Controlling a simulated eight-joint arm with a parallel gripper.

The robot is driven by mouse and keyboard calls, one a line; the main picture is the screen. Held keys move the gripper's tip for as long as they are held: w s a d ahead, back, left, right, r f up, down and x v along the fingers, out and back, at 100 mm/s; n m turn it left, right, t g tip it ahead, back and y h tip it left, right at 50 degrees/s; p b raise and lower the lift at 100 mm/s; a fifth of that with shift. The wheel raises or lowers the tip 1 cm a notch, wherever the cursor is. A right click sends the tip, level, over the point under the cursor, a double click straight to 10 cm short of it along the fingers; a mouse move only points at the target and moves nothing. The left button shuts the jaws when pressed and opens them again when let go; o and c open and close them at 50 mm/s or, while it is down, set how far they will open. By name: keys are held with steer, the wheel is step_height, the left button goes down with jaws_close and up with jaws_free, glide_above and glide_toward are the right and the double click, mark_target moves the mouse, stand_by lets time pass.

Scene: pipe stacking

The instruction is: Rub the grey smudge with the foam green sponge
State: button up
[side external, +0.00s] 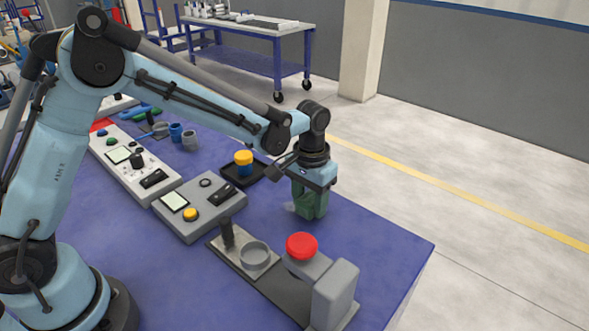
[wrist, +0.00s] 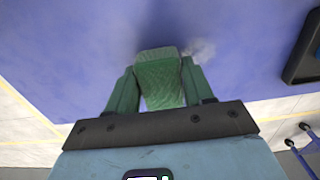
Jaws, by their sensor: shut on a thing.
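My gripper (wrist: 158,82) has green fingers and is shut on the foam green sponge (wrist: 160,78), which sits between them in the wrist view. In the side external view my gripper (side external: 310,203) points down at the blue tabletop near its far edge, and the sponge is hard to tell from the fingers. The grey smudge (wrist: 201,50) is a pale cloudy patch on the tabletop, just beside the sponge's upper right in the wrist view. Part of it may be hidden by the sponge and a finger. I cannot tell whether the sponge touches the table.
A black tray (side external: 262,178) with a yellow-topped blue piece (side external: 243,163) lies left of my gripper. A grey control box (side external: 207,205) and a fixture with a red knob (side external: 301,245) stand nearer the camera. The blue tabletop (side external: 385,245) is clear to the right.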

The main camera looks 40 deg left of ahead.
mark_target(283, 201)
steer(key=shift+a+f, duration=0.8)
steer(key=shift+c, duration=0.3)
steer(key=shift+a, duration=3)
steer(key=shift+d, duration=3.9)
steer(key=shift+a+r, duration=0.1)
steer(key=shift+r, duration=4)
steer(key=shift+f, duration=0.15)
